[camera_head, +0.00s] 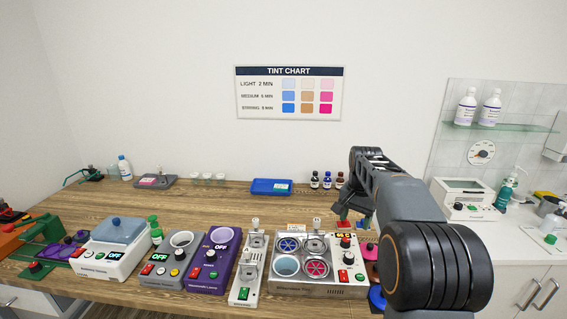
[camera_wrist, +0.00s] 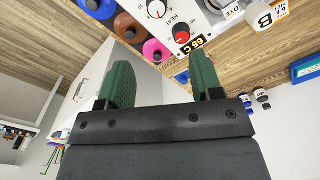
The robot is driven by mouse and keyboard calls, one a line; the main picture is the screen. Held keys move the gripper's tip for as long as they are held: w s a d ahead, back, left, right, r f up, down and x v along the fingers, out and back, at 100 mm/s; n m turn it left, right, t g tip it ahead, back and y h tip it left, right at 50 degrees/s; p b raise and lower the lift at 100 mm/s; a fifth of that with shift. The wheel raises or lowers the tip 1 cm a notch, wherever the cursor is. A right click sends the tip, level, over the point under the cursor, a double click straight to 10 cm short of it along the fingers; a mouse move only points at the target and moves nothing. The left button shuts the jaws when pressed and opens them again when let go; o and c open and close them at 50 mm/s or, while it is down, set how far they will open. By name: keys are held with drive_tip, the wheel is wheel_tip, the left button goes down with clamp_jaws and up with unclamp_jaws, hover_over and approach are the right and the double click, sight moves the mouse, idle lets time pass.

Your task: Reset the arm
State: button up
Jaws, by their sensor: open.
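My gripper (camera_wrist: 162,82) shows in the wrist view as two green fingers, spread apart with nothing between them. In the head view my arm (camera_head: 405,205) rises at the right and bends over the right end of the wooden table. The fingers are small and partly hidden there, so their exact place is hard to tell.
The wooden table (camera_head: 215,193) holds a row of devices along its front: a white bath (camera_head: 113,262), a purple unit (camera_head: 213,272) and a silver unit (camera_head: 320,288). A blue tray (camera_head: 271,187) and small dark bottles (camera_head: 327,181) stand behind. The table's middle is mostly clear.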

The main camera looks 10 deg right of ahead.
drive_tip(key=s+a+f+n+t, duration=0.2)
drive_tip(key=s+a+n, duration=0.2)
drive_tip(key=s, duration=0.7)
drive_tip(key=s+a+f+n+t, duration=0.1)
drive_tip(key=s+a+f+n, duration=0.1)
drive_tip(key=s+a+n, duration=0.2)
drive_tip(key=s+a, duration=0.3)
drive_tip(key=s, duration=0.4)
drive_tip(key=shift+s+f+n+t, duration=0.2)
drive_tip(key=shift+f+n+t, duration=0.15)
drive_tip(key=shift+n+t, duration=0.05)
